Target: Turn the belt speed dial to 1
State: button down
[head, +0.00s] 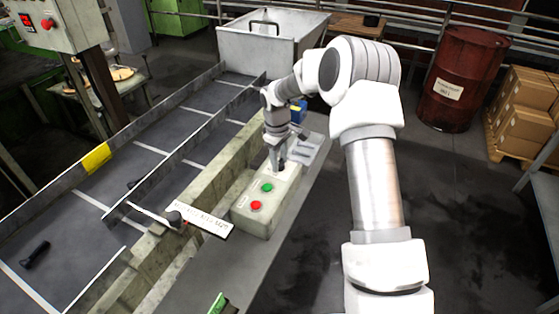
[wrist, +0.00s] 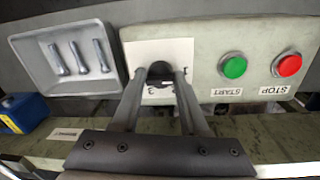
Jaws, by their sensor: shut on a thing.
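The belt speed dial (wrist: 160,70) is a dark round knob on a white label plate at one end of the control box (wrist: 200,58). My gripper (wrist: 159,80) is shut on the dial, one finger on each side of it, in the wrist view. Printed marks show partly around the dial, but its pointer and most of the numbers are hidden or too small to read. In the head view my gripper (head: 279,165) reaches down onto the far end of the pale control box (head: 249,215), and the dial is hidden there.
A green START button (wrist: 233,67) and a red STOP button (wrist: 287,65) sit beside the dial. A grey tray (wrist: 72,58) with several bolts lies on its other side, near a blue container (wrist: 20,112). The belt (head: 125,165) runs along the left; a label board (head: 205,220) juts near the box.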

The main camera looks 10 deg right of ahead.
jog(key=shift+a, duration=0.15)
jog(key=shift+c, duration=2.3)
grip_release()
jog(key=shift+r, duration=0.1)
notch_tip(320, 180, up, 17)
jog(key=shift+s+a+r+b, duration=0.15)
jog(key=shift+s+a+b, duration=0.25)
jog(key=shift+s, duration=0.05)
